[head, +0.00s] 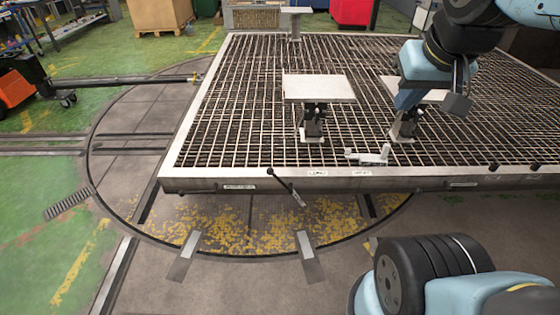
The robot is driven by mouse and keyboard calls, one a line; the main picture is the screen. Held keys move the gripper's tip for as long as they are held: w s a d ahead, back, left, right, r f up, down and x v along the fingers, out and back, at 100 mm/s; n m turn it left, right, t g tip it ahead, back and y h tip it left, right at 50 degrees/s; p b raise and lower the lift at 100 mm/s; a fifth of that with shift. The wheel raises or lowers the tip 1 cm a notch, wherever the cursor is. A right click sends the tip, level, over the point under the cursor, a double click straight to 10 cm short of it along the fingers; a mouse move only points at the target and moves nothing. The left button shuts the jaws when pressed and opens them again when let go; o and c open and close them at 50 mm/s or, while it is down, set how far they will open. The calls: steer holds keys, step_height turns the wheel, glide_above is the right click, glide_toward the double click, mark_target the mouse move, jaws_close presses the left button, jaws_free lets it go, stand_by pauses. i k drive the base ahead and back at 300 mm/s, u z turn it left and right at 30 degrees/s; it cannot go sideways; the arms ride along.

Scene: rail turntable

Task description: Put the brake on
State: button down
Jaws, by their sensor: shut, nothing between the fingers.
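A thin lever (285,186) with a black knob and a pale lower end sits at the front edge of the grated turntable deck (215,183). It slants, with its knob up to the left and its pale end down to the right. I take it for the brake lever, but no readable marking confirms this. Two small white labels (317,173) are on the deck's edge just to its right; their text is too small to read. My gripper (457,104) is above the deck at the right, well apart from the lever. It is shut and empty.
A pale plate on a stand (318,88) rises from the deck, with a second stand (405,130) to its right. A small light grey bracket (370,156) lies near the front edge. An orange machine (15,88) stands at left. Floor before the lever is mostly clear.

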mark_target(271, 170)
steer(key=u, duration=0.1)
steer(key=i, duration=1)
steer(key=z, duration=0.1)
